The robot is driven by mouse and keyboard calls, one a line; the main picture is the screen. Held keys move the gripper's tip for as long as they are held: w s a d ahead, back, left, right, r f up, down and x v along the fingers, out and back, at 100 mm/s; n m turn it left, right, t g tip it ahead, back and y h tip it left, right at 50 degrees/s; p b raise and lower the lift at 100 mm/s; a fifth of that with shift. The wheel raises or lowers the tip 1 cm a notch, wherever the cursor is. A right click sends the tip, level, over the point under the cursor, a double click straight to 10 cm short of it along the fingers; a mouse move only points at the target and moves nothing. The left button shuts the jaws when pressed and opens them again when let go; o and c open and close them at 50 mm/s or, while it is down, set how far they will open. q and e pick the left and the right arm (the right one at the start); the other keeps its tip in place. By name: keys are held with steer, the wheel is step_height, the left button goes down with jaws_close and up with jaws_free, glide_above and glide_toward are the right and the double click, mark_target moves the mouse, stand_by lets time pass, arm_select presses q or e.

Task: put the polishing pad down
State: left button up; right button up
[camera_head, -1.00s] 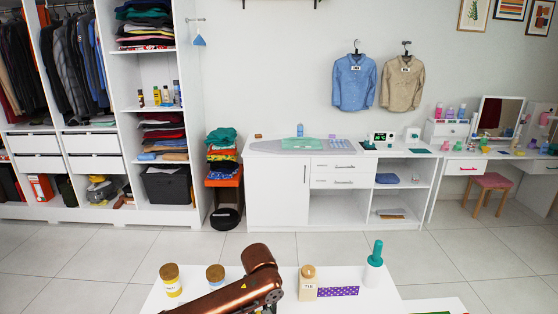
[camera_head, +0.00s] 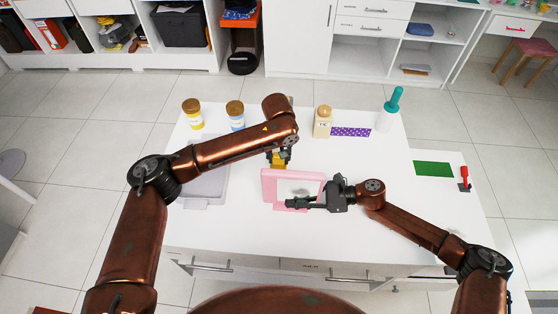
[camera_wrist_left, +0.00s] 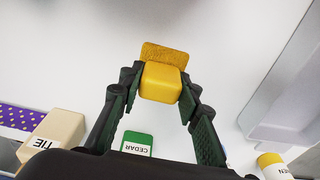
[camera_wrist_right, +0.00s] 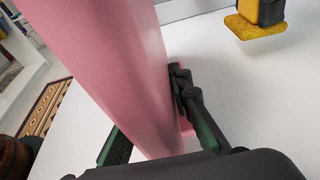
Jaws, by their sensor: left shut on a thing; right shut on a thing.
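The polishing pad (camera_head: 277,164) has a yellow grip block over a rough, darker yellow sole. It shows at the top middle of the left wrist view (camera_wrist_left: 166,54). My left gripper (camera_head: 280,156) is shut on its block. The right wrist view shows the pad (camera_wrist_right: 256,28) low over the white table (camera_head: 350,235); I cannot tell whether the sole touches it. My right gripper (camera_head: 305,200) is shut on an upright pink panel-like thing (camera_head: 275,180), which stands just in front of the pad. The pink thing fills much of the right wrist view (camera_wrist_right: 110,60).
A grey tray (camera_head: 190,187) lies left of the pad, partly under my left arm. The front right tabletop is clear.

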mark_target(279, 164)
arm_select(q)
steer(key=shift+f, duration=1.8)
steer(key=shift+f, duration=0.2)
steer(key=o, duration=1)
steer(key=shift+o, duration=0.3)
